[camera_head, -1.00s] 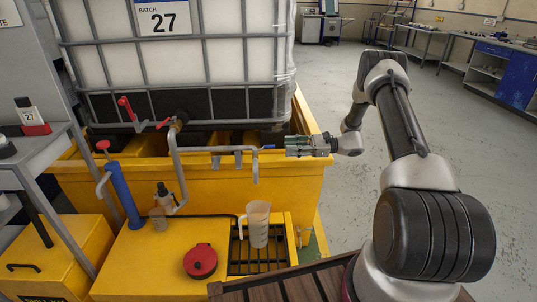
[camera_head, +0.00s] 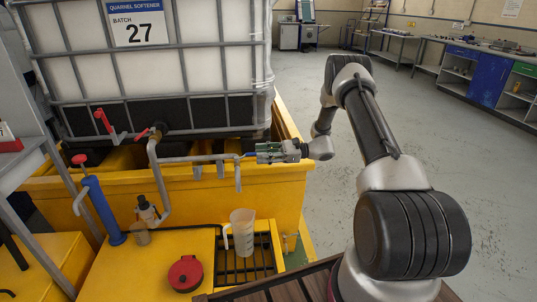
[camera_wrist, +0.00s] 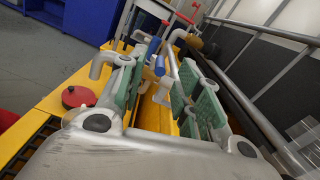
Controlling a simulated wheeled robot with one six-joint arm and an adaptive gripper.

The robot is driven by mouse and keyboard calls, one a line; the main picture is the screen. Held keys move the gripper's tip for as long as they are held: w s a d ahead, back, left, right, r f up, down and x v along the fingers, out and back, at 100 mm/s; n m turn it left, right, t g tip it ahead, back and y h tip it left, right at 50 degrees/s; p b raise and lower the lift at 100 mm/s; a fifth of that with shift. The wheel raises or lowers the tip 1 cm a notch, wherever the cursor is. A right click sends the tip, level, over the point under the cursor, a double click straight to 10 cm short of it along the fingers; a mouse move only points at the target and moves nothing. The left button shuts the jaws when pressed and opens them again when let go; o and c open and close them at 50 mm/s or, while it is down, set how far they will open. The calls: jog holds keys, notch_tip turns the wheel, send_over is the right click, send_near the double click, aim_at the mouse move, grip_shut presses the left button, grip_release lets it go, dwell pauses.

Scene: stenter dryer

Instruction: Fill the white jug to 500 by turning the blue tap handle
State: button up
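The white jug (camera_head: 242,232) stands upright on a dark grate below the outlet pipe, its handle to the left. I cannot read its level. The small blue tap handle (camera_head: 249,155) is at the right end of the grey pipe, above the jug. My gripper (camera_head: 259,152) is level with the handle, just to its right, fingers pointing left. In the wrist view, the green-padded fingers (camera_wrist: 165,92) are spread apart, with the blue handle (camera_wrist: 160,66) showing between and beyond them. I see no contact. The jug cannot be made out in the wrist view.
A caged white tank (camera_head: 180,60) marked 27 stands behind in a yellow bund (camera_head: 120,180). A red round lid (camera_head: 186,273), a bottle (camera_head: 147,212) and a blue hand pump (camera_head: 103,210) are on the yellow top. Grey floor (camera_head: 400,110) is clear at right.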

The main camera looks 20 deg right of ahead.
aim_at(253, 154)
jog(key=shift+w+a, duration=0.2)
jog(key=shift+a, duration=0.75)
jog(key=shift+w+a, duration=0.2)
jog(key=shift+a, duration=0.75)
grip_shut()
